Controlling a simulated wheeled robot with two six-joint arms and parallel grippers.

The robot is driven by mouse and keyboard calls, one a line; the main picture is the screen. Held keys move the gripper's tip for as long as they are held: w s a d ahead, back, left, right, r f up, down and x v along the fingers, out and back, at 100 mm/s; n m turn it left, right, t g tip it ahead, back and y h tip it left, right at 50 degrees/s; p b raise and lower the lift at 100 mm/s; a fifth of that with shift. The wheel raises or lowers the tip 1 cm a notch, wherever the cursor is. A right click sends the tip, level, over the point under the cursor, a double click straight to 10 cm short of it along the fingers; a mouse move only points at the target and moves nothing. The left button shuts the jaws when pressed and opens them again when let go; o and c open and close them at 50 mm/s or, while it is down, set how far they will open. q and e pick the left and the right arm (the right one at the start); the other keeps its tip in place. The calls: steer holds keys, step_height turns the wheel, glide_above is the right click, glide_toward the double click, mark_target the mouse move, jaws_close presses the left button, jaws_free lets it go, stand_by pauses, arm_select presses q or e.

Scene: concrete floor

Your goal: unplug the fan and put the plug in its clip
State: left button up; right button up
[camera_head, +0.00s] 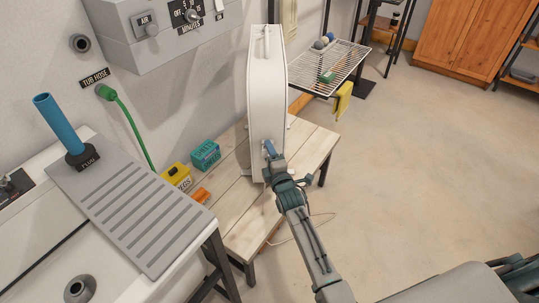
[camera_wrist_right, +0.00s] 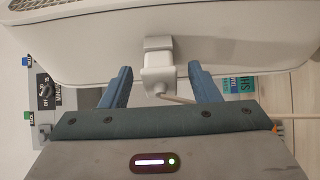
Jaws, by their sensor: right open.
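The white fan (camera_head: 268,90) stands upright on a wooden bench, narrow side toward me. In the right wrist view its white casing (camera_wrist_right: 230,45) fills the top. A white plug (camera_wrist_right: 158,78) with a thin pale cord sits at a white block (camera_wrist_right: 158,43) on the casing. I cannot tell whether that block is a socket or a clip. My right gripper (camera_head: 268,148) is at the fan's near side. In the right wrist view its blue fingers (camera_wrist_right: 160,70) are open on either side of the plug, with gaps. My left gripper is not in view.
The wooden bench (camera_head: 232,204) also holds a teal box (camera_head: 205,155) and a yellow box (camera_head: 177,177). A grey ribbed board (camera_head: 130,215) with a blue upright tube (camera_head: 58,125) lies left. A wire rack (camera_head: 335,65) stands behind. The floor at right is clear.

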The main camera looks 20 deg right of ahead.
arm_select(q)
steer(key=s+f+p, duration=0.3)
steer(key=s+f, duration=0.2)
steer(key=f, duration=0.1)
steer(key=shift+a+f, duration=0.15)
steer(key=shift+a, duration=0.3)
arm_select(e)
steer(key=s, duration=1)
steer(key=shift+s, duration=0.4)
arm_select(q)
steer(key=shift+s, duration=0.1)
